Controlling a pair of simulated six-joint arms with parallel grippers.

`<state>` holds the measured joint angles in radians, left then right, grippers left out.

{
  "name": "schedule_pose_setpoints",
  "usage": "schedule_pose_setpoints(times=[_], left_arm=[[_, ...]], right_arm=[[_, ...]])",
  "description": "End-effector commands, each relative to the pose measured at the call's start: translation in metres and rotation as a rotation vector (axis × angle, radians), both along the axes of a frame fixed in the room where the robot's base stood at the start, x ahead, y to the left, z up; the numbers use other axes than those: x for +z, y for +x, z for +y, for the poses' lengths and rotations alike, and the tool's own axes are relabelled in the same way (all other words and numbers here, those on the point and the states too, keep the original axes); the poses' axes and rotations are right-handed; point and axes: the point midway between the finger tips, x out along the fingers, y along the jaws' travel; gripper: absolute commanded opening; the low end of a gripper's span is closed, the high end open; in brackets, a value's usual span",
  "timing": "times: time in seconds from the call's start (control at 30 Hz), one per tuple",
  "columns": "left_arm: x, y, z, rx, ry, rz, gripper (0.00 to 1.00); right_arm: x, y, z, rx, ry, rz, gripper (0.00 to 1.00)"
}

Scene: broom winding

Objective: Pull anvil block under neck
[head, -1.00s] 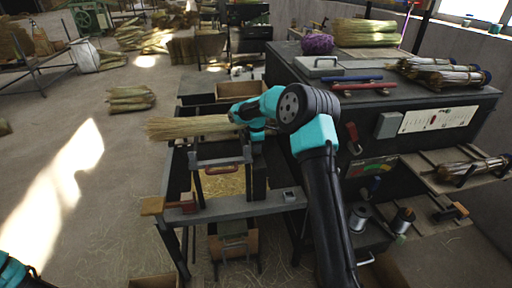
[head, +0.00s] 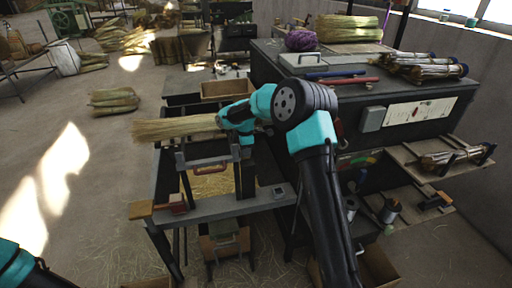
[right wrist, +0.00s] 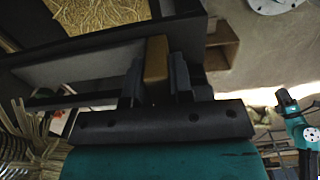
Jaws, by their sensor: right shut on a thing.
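The straw broom (head: 177,128) lies level across the top of the winding stand, its straw end to the left. My right arm reaches over to its right end and hides the neck. In the right wrist view my right gripper (right wrist: 157,78) is shut on a narrow tan block, the likely anvil block (right wrist: 156,58). How close this block is to the neck cannot be told. In the right wrist view, straw (right wrist: 35,150) shows at lower left. My left arm shows only in the head view's lower left corner and at the right wrist view's right edge; its jaws are unclear.
A dark cabinet (head: 400,110) stands to the right. The floor at left is mostly clear.

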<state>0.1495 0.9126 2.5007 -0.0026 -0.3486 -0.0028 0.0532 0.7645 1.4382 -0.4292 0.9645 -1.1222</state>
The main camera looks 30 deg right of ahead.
Motion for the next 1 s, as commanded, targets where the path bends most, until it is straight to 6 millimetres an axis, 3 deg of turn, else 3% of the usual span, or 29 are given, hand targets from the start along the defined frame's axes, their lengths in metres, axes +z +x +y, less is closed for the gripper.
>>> schedule_pose_setpoints(times=[0.3,0.33,0.57,0.87,1.0], left_arm=[[0.000,0.000,0.000,0.001,0.000,0.000,0.43],[0.000,0.000,0.000,0.001,0.000,0.000,0.43],[0.000,0.000,0.000,0.001,0.000,0.000,0.43],[0.000,0.000,0.000,0.001,0.000,0.000,0.43],[0.000,0.000,0.000,0.001,0.000,0.000,0.43]], right_arm=[[0.000,0.000,0.003,0.003,0.000,0.000,0.00],[0.000,0.000,0.003,0.003,0.000,0.000,0.24],[0.000,0.000,0.003,0.003,0.000,0.000,0.46],[0.000,0.000,0.001,0.000,0.000,0.000,0.47],[0.000,0.000,-0.012,-0.016,0.000,0.000,0.47]])
